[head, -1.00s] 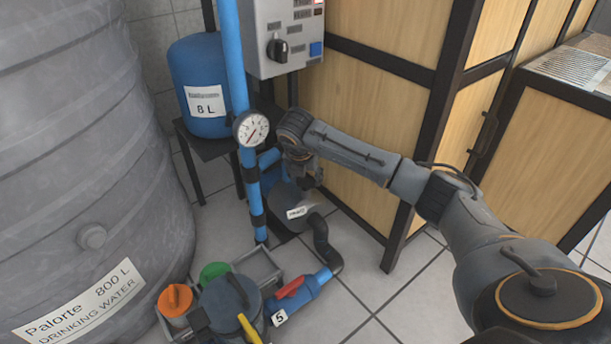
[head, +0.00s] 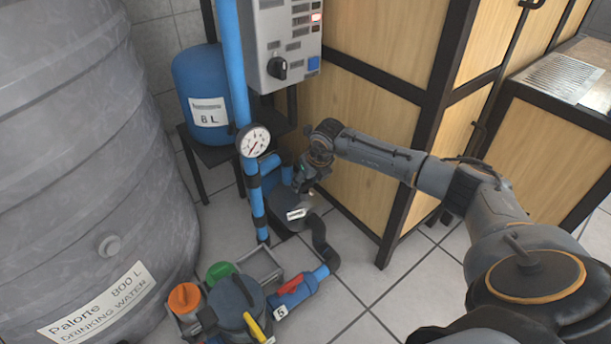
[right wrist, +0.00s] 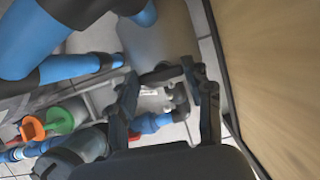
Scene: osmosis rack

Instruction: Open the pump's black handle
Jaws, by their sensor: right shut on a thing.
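The pump (head: 290,218) is a dark grey cylinder with a white label, low beside the blue pipe in the head view. My right gripper (head: 307,187) is right above it. In the right wrist view my right gripper (right wrist: 160,88) has its two fingers closed on the pump's black handle (right wrist: 160,75), a short dark bar between the fingertips. The handle is too small and covered by the gripper to make out in the head view. My left gripper is not in view.
A blue pipe with a gauge (head: 254,140) rises left of my right gripper; a wooden cabinet (head: 350,120) stands close on its right. A blue 8 L tank (head: 205,85) is behind. A valve with a red handle (head: 291,284) and a large grey water tank (head: 90,150) are nearer.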

